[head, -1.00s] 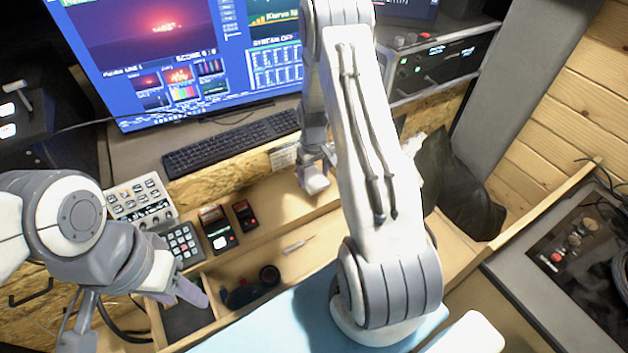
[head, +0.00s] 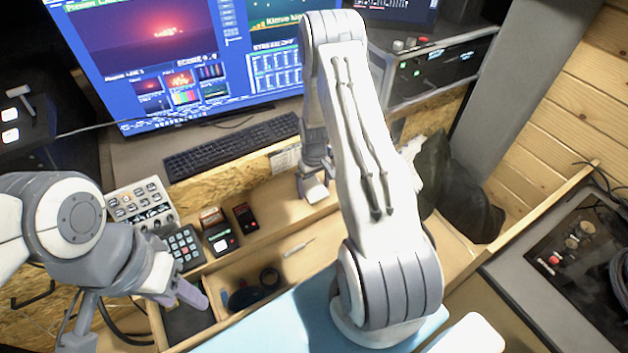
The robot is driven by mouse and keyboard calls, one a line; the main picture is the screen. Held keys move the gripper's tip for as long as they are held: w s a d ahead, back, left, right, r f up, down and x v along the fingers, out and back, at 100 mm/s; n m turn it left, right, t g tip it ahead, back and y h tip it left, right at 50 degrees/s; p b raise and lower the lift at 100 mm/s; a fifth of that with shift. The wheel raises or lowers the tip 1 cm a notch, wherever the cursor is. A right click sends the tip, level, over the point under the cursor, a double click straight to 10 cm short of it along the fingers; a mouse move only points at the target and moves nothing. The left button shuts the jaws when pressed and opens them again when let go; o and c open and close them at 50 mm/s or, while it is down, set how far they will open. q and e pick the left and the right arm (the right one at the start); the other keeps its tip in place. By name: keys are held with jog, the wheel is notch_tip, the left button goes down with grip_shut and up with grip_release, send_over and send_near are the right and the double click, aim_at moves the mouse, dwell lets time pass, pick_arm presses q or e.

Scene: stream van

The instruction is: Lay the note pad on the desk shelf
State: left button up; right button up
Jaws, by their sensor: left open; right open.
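I cannot pick out the note pad with certainty. A small pale paper-like piece (head: 285,160) shows against the chipboard edge under the keyboard, left of my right gripper. The wooden shelf (head: 270,228) runs below that edge, with small devices on its left part. My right gripper (head: 314,188) is open over this shelf; its arm hides much of the shelf's right part. I cannot tell whether anything lies between its fingers. My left gripper (head: 135,312) is open at the lower left, one finger over a small dark compartment, apart from the devices.
A monitor (head: 180,60) and keyboard (head: 230,147) stand at the back. A keypad (head: 184,246) and a red-and-black device (head: 219,236) stand at the shelf's left. A black bag (head: 460,195) fills the right end. A light-blue surface (head: 270,325) lies in front.

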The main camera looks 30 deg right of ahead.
aim_at(314, 189)
jog(key=shift+r, duration=0.4)
notch_tip(314, 189, up, 10)
jog(key=r+b, duration=0.1)
jog(key=b, duration=0.2)
jog(key=s+a+r+n, duration=0.2)
jog(key=a+r, duration=0.3)
jog(key=a, duration=0.4)
jog(key=s+a+r+n, duration=0.1)
jog(key=s+a+r, duration=0.3)
jog(key=a, duration=0.5)
jog(key=s+a+r+n, duration=0.2)
jog(key=s+a, duration=0.3)
jog(key=s, duration=0.4)
jog(key=s+a+r+n+y, duration=0.1)
jog(key=s+a+r, duration=0.3)
jog(key=s, duration=0.6)
jog(key=shift+a+n, duration=0.9)
jog(key=shift+a, duration=0.2)
